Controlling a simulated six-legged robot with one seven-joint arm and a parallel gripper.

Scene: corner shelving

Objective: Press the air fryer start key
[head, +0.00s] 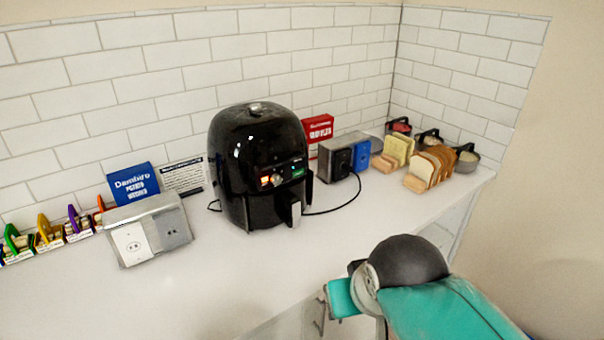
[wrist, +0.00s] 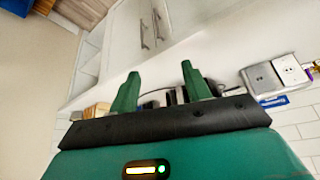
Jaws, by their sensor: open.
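The black air fryer (head: 255,140) stands on the white counter against the tiled wall in the head view. Its front panel has an orange-lit part (head: 266,181), a small knob (head: 278,180) and a small green part (head: 298,172). I cannot read any labels, so I cannot tell which part is the start key. My gripper shows in the wrist view (wrist: 160,88), its two green fingers wide apart with nothing held between them. Dark shapes behind the fingers are too small to identify. In the head view, my teal arm is at lower right, apart from the fryer.
A grey outlet box (head: 148,230) and blue box (head: 133,186) are left of the fryer. Right are a red box (head: 319,128), a second outlet box (head: 340,156) with a black cord, bread slices (head: 430,168) and bowls (head: 467,158). The counter front (head: 235,275) is clear.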

